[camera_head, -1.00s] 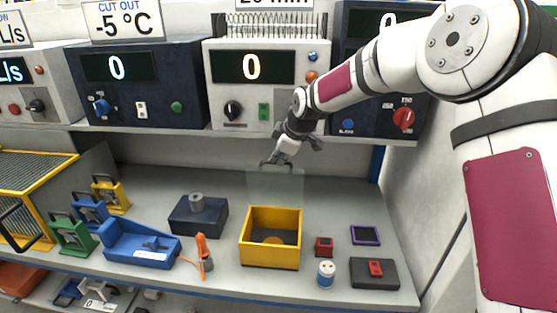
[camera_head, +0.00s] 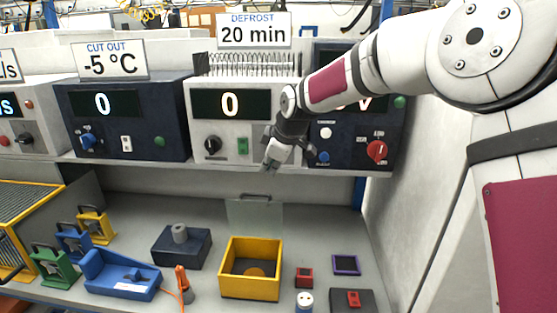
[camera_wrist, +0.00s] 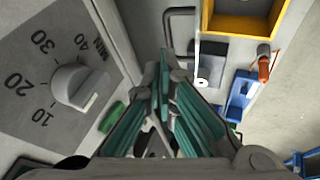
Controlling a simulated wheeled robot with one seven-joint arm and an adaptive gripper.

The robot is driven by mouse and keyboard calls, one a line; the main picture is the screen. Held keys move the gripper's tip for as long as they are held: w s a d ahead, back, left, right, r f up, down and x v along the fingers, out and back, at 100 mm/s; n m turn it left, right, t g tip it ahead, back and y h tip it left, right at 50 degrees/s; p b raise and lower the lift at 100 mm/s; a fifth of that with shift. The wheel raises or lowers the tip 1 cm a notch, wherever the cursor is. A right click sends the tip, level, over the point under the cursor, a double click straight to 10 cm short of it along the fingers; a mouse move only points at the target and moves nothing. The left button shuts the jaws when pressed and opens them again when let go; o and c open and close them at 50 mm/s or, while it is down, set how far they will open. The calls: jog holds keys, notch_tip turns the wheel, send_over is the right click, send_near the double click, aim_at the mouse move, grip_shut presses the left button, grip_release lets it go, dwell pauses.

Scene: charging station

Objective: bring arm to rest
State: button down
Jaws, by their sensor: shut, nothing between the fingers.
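My gripper (camera_head: 272,162) is shut and empty. In the head view it hangs in front of the lower edge of the white device with the "0" display (camera_head: 232,104), above the bench. In the wrist view my gripper (camera_wrist: 163,62) shows its green-lined fingers together, beside the device's grey panel with a white dial (camera_wrist: 82,86). My arm (camera_head: 370,70) reaches in from the right, with its forearm in front of the dark device at the right.
Below stand a yellow bin (camera_head: 251,285), a clear panel with a handle (camera_head: 254,214), a dark block (camera_head: 182,247) and a blue tray (camera_head: 120,277). The shelf edge (camera_head: 130,160) runs close beside my gripper. A side wall (camera_head: 425,180) stands at the right.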

jog(key=s+d+r+m+h, duration=0.2)
jog(key=s+d+r+m, duration=0.25)
jog(key=s+d, duration=0.4)
jog(key=s+d+r+m+h, duration=0.1)
jog(key=s+d+r+m, duration=0.2)
jog(key=s+d+r, duration=0.45)
jog(key=s+d+f+m, duration=0.1)
jog(key=s+d+m, duration=0.2)
jog(key=s, duration=0.5)
jog(key=s+d+f+m, duration=0.2)
jog(key=s+d+m, duration=0.1)
jog(key=s, duration=0.5)
jog(key=s+d+f+m, duration=0.1)
jog(key=s+d+m, duration=0.2)
jog(key=s, duration=0.5)
jog(key=shift+s+d+f+h, duration=0.25)
jog(key=shift+s+d+h, duration=0.1)
jog(key=shift+h, duration=0.05)
